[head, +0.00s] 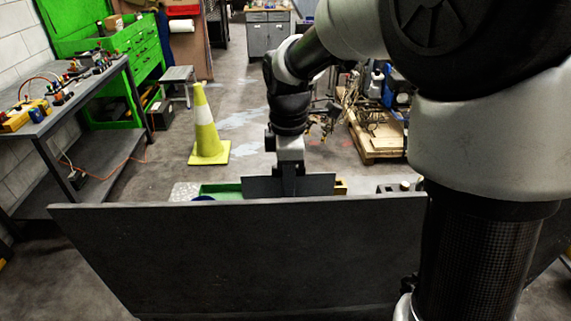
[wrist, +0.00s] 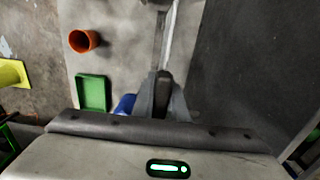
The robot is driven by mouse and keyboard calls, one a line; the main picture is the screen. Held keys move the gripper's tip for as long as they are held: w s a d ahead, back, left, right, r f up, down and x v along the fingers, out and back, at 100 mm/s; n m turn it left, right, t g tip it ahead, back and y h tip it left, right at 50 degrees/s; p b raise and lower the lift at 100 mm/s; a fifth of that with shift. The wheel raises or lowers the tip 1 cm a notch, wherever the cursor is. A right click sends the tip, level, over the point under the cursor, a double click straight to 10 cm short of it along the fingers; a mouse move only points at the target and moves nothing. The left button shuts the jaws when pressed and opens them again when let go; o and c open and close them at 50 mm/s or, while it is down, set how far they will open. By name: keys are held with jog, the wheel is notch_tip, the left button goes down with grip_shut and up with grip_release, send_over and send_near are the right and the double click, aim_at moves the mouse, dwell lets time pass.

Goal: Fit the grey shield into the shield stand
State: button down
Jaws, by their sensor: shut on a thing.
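My gripper (head: 289,178) points down behind the top edge of the dark board and is shut on the grey shield (head: 262,187). The shield is a flat dark plate, upright and broadside to the head view; its lower part is hidden by the board. In the wrist view my gripper (wrist: 163,95) has its fingers close together, with a thin pale strip, apparently the shield's edge (wrist: 170,38), running up from them. I cannot make out the shield stand for certain in either view, nor whether the shield touches anything below.
A large dark board (head: 240,255) stands in front and hides most of the worktop. Behind it are a green tray (wrist: 92,92), a blue object (wrist: 125,104) and an orange cup (wrist: 83,41). A yellow cone (head: 206,130) stands on the floor beyond.

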notch_tip(320, 180, down, 13)
jog(key=b, duration=0.6)
jog(key=shift+s+d, duration=0.2)
jog(key=shift+d, duration=0.1)
jog(key=shift+f+b, duration=1.8)
jog(key=shift+f, duration=0.95)
dwell(1.7)
jog(key=c, duration=1.4)
grip_release()
jog(key=shift+o, duration=0.2)
notch_tip(320, 180, up, 7)
jog(key=p, duration=0.6)
